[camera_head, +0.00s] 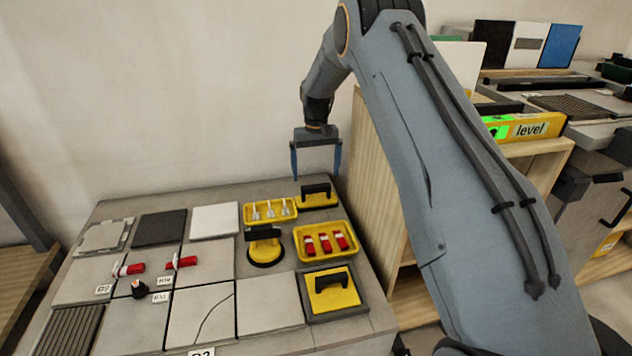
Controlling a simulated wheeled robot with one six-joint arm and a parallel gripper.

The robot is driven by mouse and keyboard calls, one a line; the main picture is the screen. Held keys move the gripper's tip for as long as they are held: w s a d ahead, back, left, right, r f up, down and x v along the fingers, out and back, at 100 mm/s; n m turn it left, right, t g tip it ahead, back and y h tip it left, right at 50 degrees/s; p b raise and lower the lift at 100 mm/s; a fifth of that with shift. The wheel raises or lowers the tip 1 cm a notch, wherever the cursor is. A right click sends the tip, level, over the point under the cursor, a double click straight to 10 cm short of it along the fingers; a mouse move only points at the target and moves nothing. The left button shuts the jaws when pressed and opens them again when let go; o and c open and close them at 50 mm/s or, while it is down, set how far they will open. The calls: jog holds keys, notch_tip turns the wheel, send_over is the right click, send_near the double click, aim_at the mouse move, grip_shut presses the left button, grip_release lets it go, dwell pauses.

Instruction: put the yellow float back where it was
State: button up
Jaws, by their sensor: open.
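A yellow float (317,200) with a black bar handle lies at the back right corner of the tiled grey table (115,200). My gripper (316,176) hangs above it, fingers pointing down and spread on either side of the handle. It is open and empty, and appears apart from the float. A second yellow plate with a black handle (333,298) sits in a dark square frame (307,313) at the front right. The picture alone does not settle which of the two the task means.
A yellow tray (248,218) with white pieces and another (300,245) with red-and-white pieces stand close by. Red clamps (182,262) lie on the tiles. A wooden shelf (367,175) rises at the right.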

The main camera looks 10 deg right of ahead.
aim_at(316, 186)
jog(key=s+a+r, duration=0.2)
jog(key=s+r, duration=0.2)
jog(key=r, duration=0.3)
jog(key=s+a+r, duration=0.3)
jog(key=r, duration=0.3)
jog(key=s+a+r+n, duration=0.1)
jog(key=s+a+r, duration=0.15)
jog(key=s, duration=0.55)
jog(key=s+a+r+n, duration=0.1)
jog(key=s+a+r, duration=0.1)
jog(key=s+r, duration=0.35)
jog(key=s+f+n, duration=0.1)
jog(key=s+f, duration=0.1)
jog(key=s, duration=2.6)
jog(key=shift+s+a+f+y, duration=0.15)
jog(key=shift+f+y, duration=0.15)
jog(key=shift+f, duration=0.1)
